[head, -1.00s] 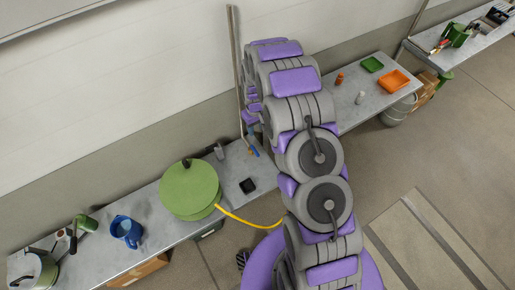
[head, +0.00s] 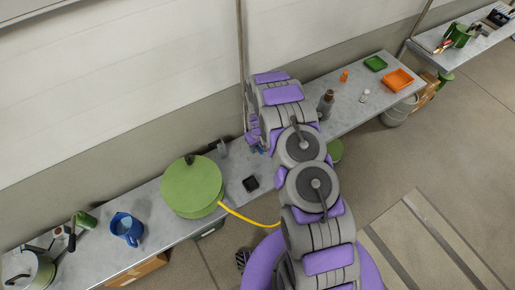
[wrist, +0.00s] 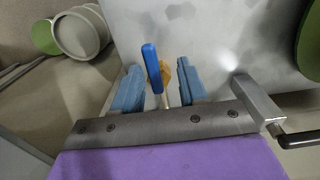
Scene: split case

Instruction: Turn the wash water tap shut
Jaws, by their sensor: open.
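The tap shows in the wrist view as a blue lever handle (wrist: 152,68) with a brass-coloured body (wrist: 166,74) partly behind it. It is at the edge of the grey bench. My gripper (wrist: 158,68) is open, with one blue finger on each side of the handle. There are visible gaps between the handle and both fingers, and I cannot tell how far the handle reaches in depth. In the head view my arm hides most of the gripper; only small blue parts show low by the bench, and the tap cannot be made out clearly.
A green drum (head: 192,186) with a yellow hose (head: 245,217) stands on the bench (head: 160,220), left of my arm. A grey block with a dark handle (wrist: 295,138) is close right of the gripper.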

